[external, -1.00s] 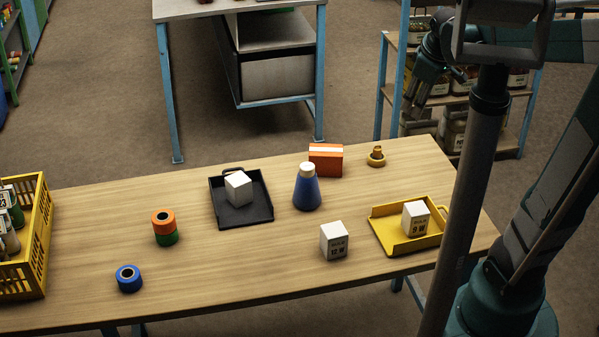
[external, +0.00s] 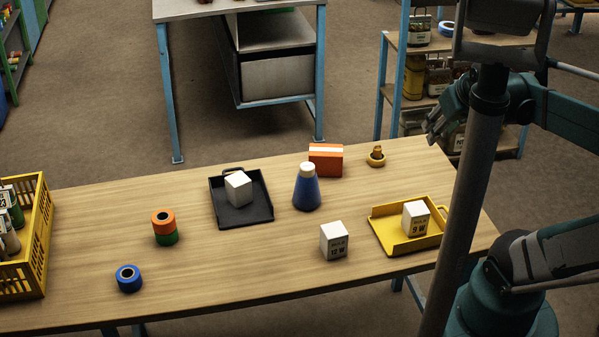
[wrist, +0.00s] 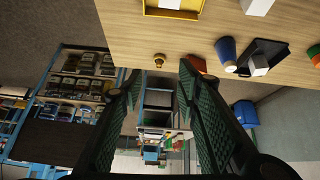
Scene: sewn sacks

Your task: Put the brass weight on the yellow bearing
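A small brass-coloured weight (external: 377,151) stands at the back right of the table. Under it is a low yellow ring, apparently the yellow bearing (external: 371,162). The weight appears upright on the ring; I cannot tell how it is seated. The weight also shows in the wrist view (wrist: 159,58), seen between my fingers and beyond their tips. My gripper (external: 434,133) is raised to the right of the weight, apart from it and partly hidden by a dark post. In the wrist view my gripper (wrist: 160,72) has its fingers spread, with nothing held.
An orange box (external: 326,160) and a blue bottle (external: 306,190) stand left of the weight. A yellow tray (external: 392,242) holds a white block. Another white block (external: 334,241), a black tray (external: 262,213), stacked orange and green rings (external: 164,225) and a blue ring (external: 129,279) lie elsewhere.

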